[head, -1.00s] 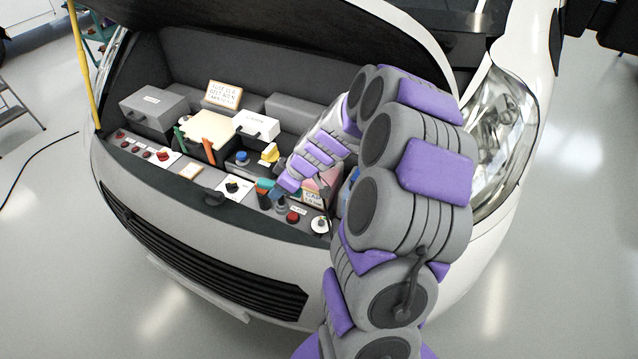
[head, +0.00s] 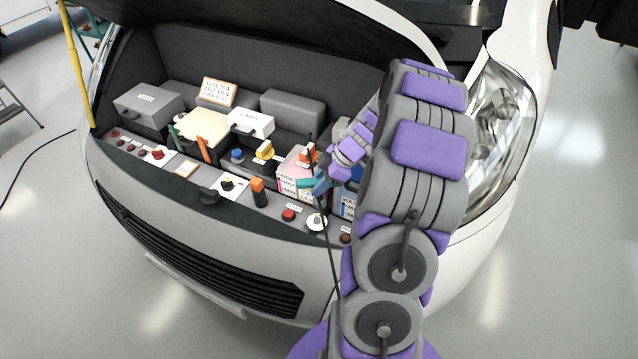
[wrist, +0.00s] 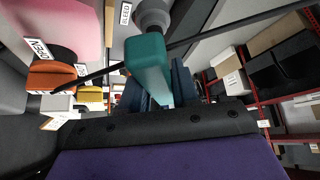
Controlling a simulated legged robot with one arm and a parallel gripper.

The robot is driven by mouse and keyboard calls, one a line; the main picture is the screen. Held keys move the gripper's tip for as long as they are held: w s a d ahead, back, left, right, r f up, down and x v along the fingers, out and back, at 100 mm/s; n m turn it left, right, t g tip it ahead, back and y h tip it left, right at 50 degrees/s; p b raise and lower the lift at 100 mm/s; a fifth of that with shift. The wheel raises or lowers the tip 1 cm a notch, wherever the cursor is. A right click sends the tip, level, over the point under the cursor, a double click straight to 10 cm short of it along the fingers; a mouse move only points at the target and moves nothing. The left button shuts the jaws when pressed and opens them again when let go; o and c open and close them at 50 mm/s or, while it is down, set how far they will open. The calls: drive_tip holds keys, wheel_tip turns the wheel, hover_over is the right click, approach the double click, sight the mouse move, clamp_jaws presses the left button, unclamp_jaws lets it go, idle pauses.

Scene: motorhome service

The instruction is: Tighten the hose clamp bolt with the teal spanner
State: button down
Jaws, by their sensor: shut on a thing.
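My gripper (head: 326,180) is shut on the teal spanner (head: 318,184) and holds it over the right part of the engine bay, beside the pink-fronted box. In the wrist view the teal spanner (wrist: 149,62) stands up between the dark fingers. A grey round piece (wrist: 152,15) shows at its far end; I cannot tell whether it is part of the spanner. I cannot make out the hose clamp bolt; my arm and gripper hide part of the bay.
An orange block (head: 258,190) stands on the front ledge, near a red knob (head: 289,215) and a white round cap (head: 316,222). A yellow knob (head: 264,150) and a pink-fronted box (head: 290,172) are behind. A thin black line crosses near my gripper. The raised hood (head: 300,40) is above.

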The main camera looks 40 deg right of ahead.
sight(318, 199)
drive_tip(key=shift+a+f+b, duration=0.3)
drive_tip(key=shift+a+b, duration=0.1)
drive_tip(key=shift+b, duration=0.2)
drive_tip(key=shift+a+f+b, duration=0.65)
drive_tip(key=shift+f, duration=0.05)
drive_tip(key=shift+a+f+b, duration=0.1)
drive_tip(key=shift+f+b, duration=0.2)
drive_tip(key=shift+f, duration=0.05)
drive_tip(key=shift+d+f+b, duration=0.5)
drive_tip(key=shift+f, duration=0.25)
drive_tip(key=shift+d+f+b, duration=0.5)
drive_tip(key=shift+f, duration=0.2)
drive_tip(key=shift+a+r, duration=0.1)
drive_tip(key=shift+a, duration=0.7)
drive_tip(key=shift+d, duration=0.65)
drive_tip(key=shift+a+b, duration=0.4)
drive_tip(key=shift+b, duration=0.2)
drive_tip(key=shift+d, duration=0.4)
